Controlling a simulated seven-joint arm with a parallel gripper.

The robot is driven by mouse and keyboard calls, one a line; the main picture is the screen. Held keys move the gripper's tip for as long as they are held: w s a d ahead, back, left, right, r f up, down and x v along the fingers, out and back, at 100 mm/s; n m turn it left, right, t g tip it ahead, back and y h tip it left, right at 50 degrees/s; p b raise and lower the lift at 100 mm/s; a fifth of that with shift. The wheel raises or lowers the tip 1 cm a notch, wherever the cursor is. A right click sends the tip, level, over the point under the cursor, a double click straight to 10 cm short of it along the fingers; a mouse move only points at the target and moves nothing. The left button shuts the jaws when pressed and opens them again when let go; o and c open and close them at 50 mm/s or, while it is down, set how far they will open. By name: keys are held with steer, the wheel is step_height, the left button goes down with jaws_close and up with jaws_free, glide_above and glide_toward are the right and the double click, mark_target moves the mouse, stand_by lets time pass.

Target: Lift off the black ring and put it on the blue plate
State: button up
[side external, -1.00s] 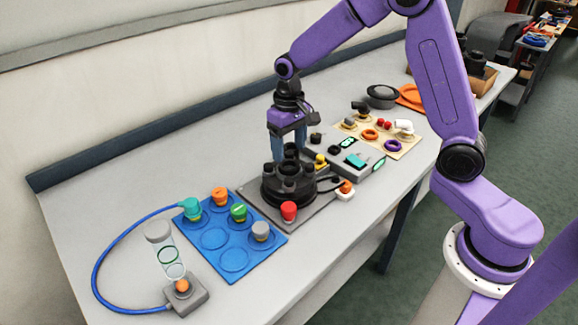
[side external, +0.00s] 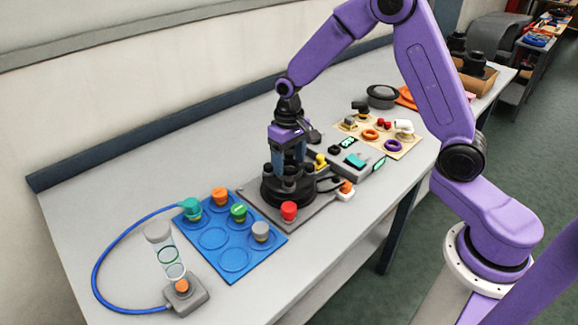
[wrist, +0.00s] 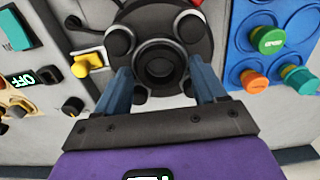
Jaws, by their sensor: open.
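A round black unit (side external: 290,192) with several black knobs around its rim stands on a grey base plate. In the wrist view its raised black ring (wrist: 160,64) sits at the unit's centre, around a dark opening. My gripper (side external: 289,162) points down over the unit's middle. In the wrist view my gripper (wrist: 160,72) is open, with one blue finger on each side of the ring; I cannot tell whether they touch it. In the side view the gripper hides the ring. The blue plate (side external: 213,239) lies left of the unit, with empty round spots; it also shows in the wrist view (wrist: 240,42).
Orange, green, teal and grey caps stand on the blue plate. A red knob (side external: 289,210) is at the unit's front. A grey control box (side external: 357,160) is close behind right. A clear tube with a blue hose (side external: 97,262) stands at the front left.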

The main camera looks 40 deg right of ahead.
steer(key=c, duration=0.9)
steer(key=shift+c, duration=0.2)
steer(key=shift+r, duration=1.1)
steer(key=shift+r, duration=2.4)
